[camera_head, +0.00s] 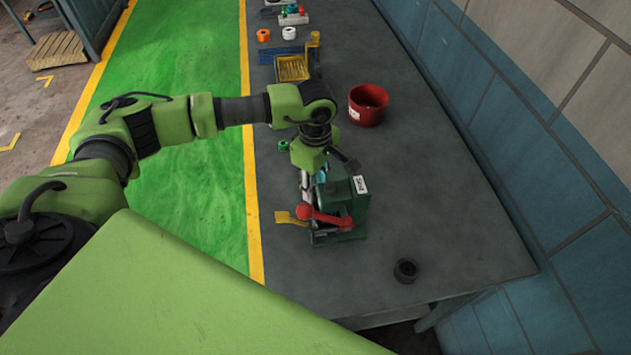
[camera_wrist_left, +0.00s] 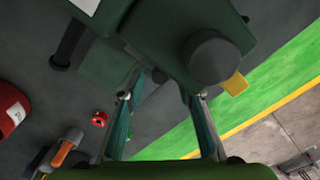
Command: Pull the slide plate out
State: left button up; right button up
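A dark green machine (camera_head: 350,208) with a white label stands on the grey table. It has a red lever with a ball knob (camera_head: 304,212) and a yellow tab (camera_head: 288,218) at its left side. The tab also shows in the left wrist view (camera_wrist_left: 235,84). I cannot tell for sure which part is the slide plate; a flat green plate (camera_wrist_left: 104,64) shows at the machine's side in the wrist view. My left gripper (camera_wrist_left: 160,98) points down at the machine, its two fingers apart with no clear thing between them. My arm hides part of the machine. My right gripper is not in view.
A red pot (camera_head: 367,106) stands behind the machine. A small black ring (camera_head: 405,270) lies near the front edge. A yellow tray (camera_head: 292,68) and small coloured parts are at the back. The table's right side is clear, along a tiled wall.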

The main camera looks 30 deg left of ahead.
pick_arm(q)
jog(key=shift+f, duration=0.25)
grip_shut()
jog(key=shift+w+a+f+b, duration=0.15)
jog(key=shift+w+a+b, duration=0.15)
jog(key=shift+b, duration=0.15)
jog(key=w+a+b, duration=0.1)
jog(key=w+b, duration=0.1)
jog(key=w+a+b, duration=0.3)
jog(key=w, duration=0.1)
jog(key=shift+w+a+b, duration=0.25)
jog(key=shift+a+b, duration=0.1)
jog(key=shift+b, duration=0.05)
jog(key=shift+w+a, duration=0.15)
jog(key=shift+r, duration=0.3)
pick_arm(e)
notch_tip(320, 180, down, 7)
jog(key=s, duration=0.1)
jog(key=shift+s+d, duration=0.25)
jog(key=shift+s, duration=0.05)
pick_arm(q)
jog(key=shift+w, duration=0.1)
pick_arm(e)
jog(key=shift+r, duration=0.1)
